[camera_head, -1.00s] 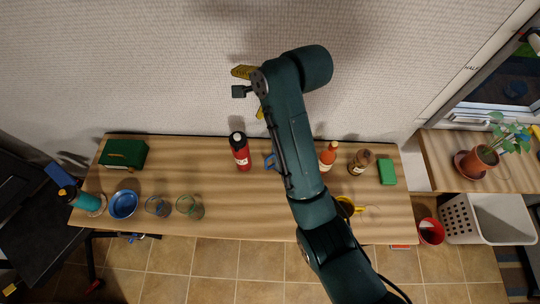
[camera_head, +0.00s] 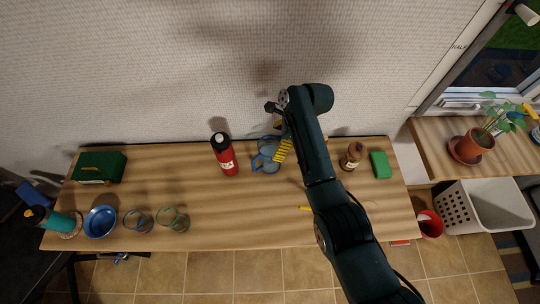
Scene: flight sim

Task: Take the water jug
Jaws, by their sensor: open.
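A blue, see-through jug with a handle (camera_head: 264,163), which I take to be the water jug, stands near the back edge of the wooden table, right of a red bottle (camera_head: 224,155). My arm partly hides its right side. My gripper (camera_head: 282,151) has yellow fingers and points down beside the jug's right side in the picture. It is open, and no thing shows held in it. From above I cannot tell whether the fingers touch the jug or hang over it.
A brown bottle (camera_head: 351,157) and a green block (camera_head: 380,165) stand at the right. A green box (camera_head: 99,167), blue bowl (camera_head: 100,221), teal bottle (camera_head: 54,220) and two glasses (camera_head: 139,221) are at the left.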

